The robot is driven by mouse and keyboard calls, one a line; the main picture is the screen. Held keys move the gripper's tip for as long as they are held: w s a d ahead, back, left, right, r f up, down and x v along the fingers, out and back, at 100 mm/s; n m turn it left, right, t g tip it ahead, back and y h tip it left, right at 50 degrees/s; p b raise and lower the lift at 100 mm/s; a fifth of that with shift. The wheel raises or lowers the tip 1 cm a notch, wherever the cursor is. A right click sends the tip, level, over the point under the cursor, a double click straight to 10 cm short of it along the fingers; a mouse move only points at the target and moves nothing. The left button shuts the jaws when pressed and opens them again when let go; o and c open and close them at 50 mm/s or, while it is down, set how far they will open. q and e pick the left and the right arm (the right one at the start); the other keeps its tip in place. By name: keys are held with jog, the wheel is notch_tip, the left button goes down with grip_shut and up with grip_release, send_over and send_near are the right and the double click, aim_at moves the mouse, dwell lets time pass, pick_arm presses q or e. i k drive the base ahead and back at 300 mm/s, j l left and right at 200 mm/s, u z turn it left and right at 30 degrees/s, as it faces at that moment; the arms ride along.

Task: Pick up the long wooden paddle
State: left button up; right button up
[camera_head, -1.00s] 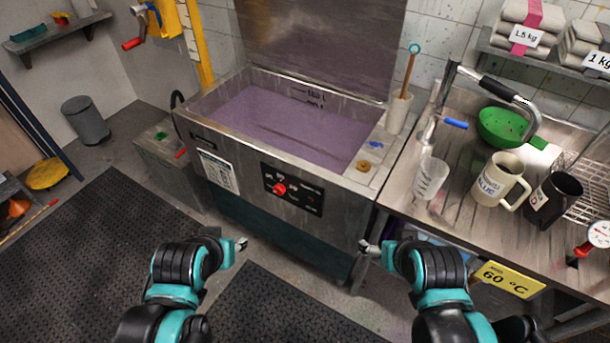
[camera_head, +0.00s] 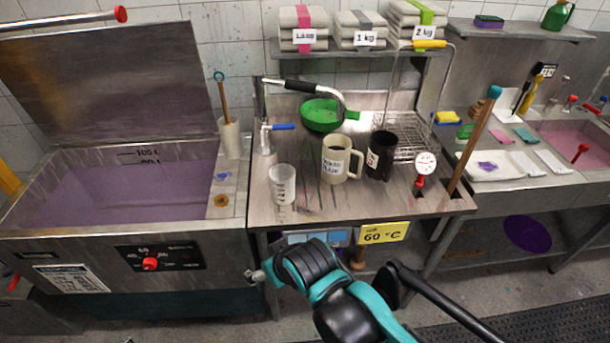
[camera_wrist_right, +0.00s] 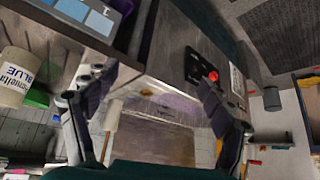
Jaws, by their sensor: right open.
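A long wooden paddle (camera_head: 471,142) with a blue top end stands tilted at the right end of the steel worktable in the head view. Its shaft runs down to a dark slot near the front edge; its lower end is hard to make out. My right gripper (camera_head: 258,273) is low in front of the worktable's left leg, well to the left of the paddle and apart from it. In the right wrist view the gripper (camera_wrist_right: 155,100) has its two fingers spread with nothing between them. My left gripper is out of view.
On the worktable (camera_head: 320,205) stand a clear beaker (camera_head: 283,184), a cream mug (camera_head: 338,158), a black mug (camera_head: 381,156) and a dial thermometer (camera_head: 424,165) near the paddle. A purple vat (camera_head: 120,190) is at left, a sink (camera_head: 580,147) at right.

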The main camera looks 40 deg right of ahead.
aim_at(494, 92)
jog(key=z, duration=2.35)
jog(key=i+l+u, duration=0.45)
jog(key=i+l, duration=0.25)
jog(key=l, duration=0.15)
